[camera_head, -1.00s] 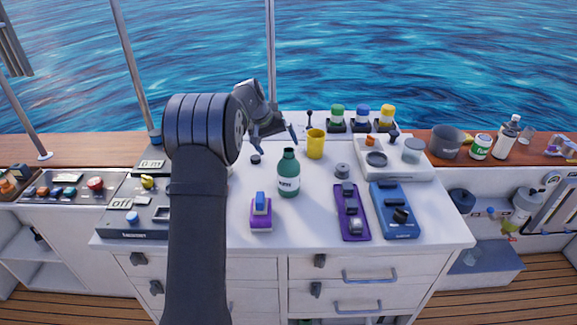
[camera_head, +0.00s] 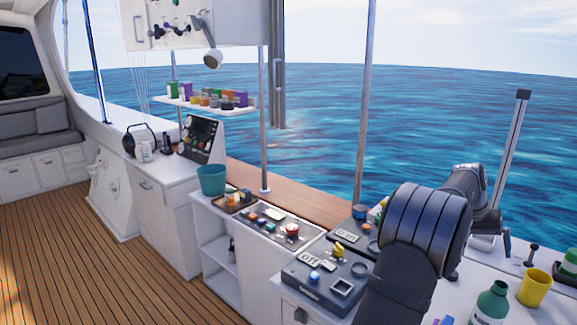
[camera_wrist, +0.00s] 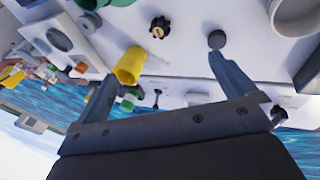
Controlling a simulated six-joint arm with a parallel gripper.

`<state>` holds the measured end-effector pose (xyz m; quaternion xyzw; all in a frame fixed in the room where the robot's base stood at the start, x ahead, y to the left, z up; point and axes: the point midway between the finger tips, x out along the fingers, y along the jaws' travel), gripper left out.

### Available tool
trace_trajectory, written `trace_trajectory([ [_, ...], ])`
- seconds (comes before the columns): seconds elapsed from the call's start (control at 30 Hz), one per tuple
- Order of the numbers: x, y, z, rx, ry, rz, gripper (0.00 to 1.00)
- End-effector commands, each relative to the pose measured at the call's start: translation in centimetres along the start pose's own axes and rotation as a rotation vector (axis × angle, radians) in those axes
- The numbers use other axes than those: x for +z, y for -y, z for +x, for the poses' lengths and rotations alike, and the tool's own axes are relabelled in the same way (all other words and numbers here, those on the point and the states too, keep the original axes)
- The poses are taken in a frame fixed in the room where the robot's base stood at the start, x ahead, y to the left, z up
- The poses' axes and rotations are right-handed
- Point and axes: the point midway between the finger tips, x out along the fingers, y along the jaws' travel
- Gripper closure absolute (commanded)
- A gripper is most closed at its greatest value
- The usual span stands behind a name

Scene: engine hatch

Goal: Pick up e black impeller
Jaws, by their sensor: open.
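A small black lobed part with a brass-coloured centre (camera_wrist: 159,27), which looks like the impeller, lies on the white worktop in the wrist view. It is beyond my fingertips, between the yellow cup (camera_wrist: 130,66) and a dark round disc (camera_wrist: 217,39). I cannot make it out in the head view. My gripper (camera_wrist: 160,75) is open and empty, its fingers spread apart above the worktop. In the head view my gripper (camera_head: 487,222) is at the right, partly hidden by my arm.
The yellow cup (camera_head: 534,287) and a green bottle (camera_head: 491,304) stand close together at the lower right. A dark panel with switches (camera_head: 325,280) is left of my arm. A teal bucket (camera_head: 212,180) and a shelf of small boxes (camera_head: 205,104) are farther left.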

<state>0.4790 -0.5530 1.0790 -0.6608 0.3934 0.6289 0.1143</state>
Motion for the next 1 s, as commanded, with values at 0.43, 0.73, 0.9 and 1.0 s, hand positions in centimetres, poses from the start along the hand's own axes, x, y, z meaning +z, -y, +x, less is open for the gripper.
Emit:
trace_trajectory([
  [0.43,0.0,0.0,0.0,0.0,0.0,0.0,0.33],
  [0.73,0.1,-0.2,0.1,-0.008,-0.007,0.037,0.33],
  [0.9,0.9,-0.9,0.2,-0.063,-0.045,0.28,0.33],
  [1.0,1.4,-1.3,0.2,-0.104,-0.066,0.447,0.33],
])
